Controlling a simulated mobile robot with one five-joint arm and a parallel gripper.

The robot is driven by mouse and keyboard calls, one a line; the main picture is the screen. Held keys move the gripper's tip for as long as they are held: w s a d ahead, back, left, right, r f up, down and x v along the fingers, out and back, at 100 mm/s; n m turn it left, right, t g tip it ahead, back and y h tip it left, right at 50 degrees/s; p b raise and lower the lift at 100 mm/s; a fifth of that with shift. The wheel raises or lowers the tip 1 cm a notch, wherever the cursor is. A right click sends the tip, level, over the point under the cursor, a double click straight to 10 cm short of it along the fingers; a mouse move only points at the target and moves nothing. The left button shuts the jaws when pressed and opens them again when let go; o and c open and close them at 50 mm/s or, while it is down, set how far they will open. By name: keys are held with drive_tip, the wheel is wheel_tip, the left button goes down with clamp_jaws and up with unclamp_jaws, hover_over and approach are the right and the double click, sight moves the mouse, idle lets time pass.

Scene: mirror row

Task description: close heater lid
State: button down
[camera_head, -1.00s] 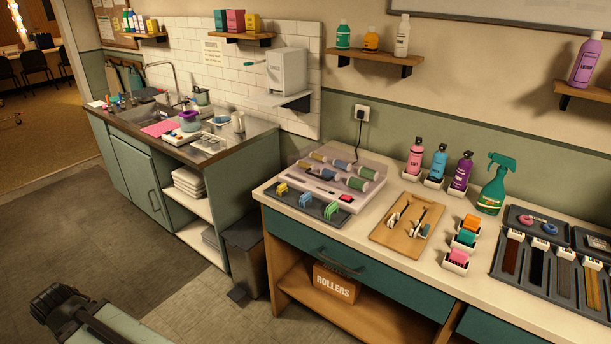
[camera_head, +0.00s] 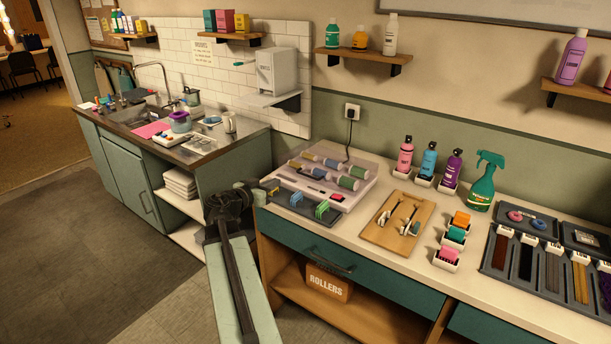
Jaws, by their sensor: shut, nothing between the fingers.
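The roller heater (camera_head: 334,181) is a pale, pinkish box on the counter, with rows of gold, blue and green rollers showing and a red switch on its front. I cannot clearly make out its lid; the rollers are in plain sight. My gripper (camera_head: 258,193) is dark and shut, with nothing in it. It is at the counter's left end, beside the dark clip tray and left of the heater, apart from the heater. My arm hides part of the cabinet and counter corner.
The dark tray (camera_head: 306,207) with coloured clips lies in front of the heater. A wooden board (camera_head: 397,232) with tools lies to its right. A cord runs up to the wall socket (camera_head: 351,111). Bottles and a green spray bottle (camera_head: 483,184) stand farther right.

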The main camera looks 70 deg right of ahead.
drive_tip(key=s+d+r+m+h, duration=0.1)
drive_tip(key=s+d+r, duration=0.1)
drive_tip(key=s+d, duration=0.15)
drive_tip(key=b, duration=0.1)
approach(314, 169)
drive_tip(key=d+r, duration=0.3)
drive_tip(key=d, duration=0.1)
drive_tip(key=shift+s+f+b, duration=0.1)
drive_tip(key=shift+f+b, duration=0.8)
drive_tip(key=shift+b, duration=0.15)
drive_tip(key=shift+s+f+b, duration=0.15)
drive_tip(key=shift+f+b, duration=0.75)
drive_tip(key=shift+b, duration=0.1)
